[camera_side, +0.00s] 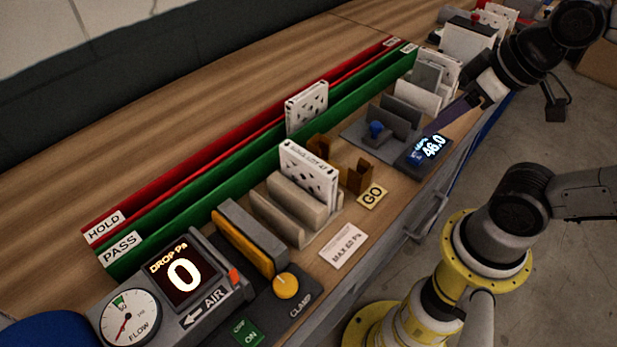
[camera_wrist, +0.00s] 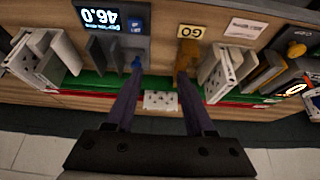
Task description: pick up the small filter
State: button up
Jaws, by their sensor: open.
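Several white, perforated boxed filters are in view, and I cannot tell which one is the small filter. One filter (camera_side: 307,107) stands between the red and green rails, and it also shows in the wrist view (camera_wrist: 161,100). Another filter (camera_side: 309,172) stands upright in a beige slotted rack, seen right of centre in the wrist view (camera_wrist: 222,72). More filters stand in a group at the back right (camera_side: 448,70), at the left in the wrist view (camera_wrist: 42,58). My gripper (camera_wrist: 160,73) is open and empty above the bench; one dark finger shows in the side view.
The scale (camera_side: 428,150) reads 46.0, beside a grey holder with a blue knob (camera_side: 376,129). Brown upright pieces (camera_side: 359,177) stand by the GO label (camera_side: 372,194). A test unit (camera_side: 183,277) reading 0 and a yellow clamp knob (camera_side: 285,286) are at the front. Bare wood lies behind the rails.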

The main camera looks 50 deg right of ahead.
jog(key=shift+o, duration=1)
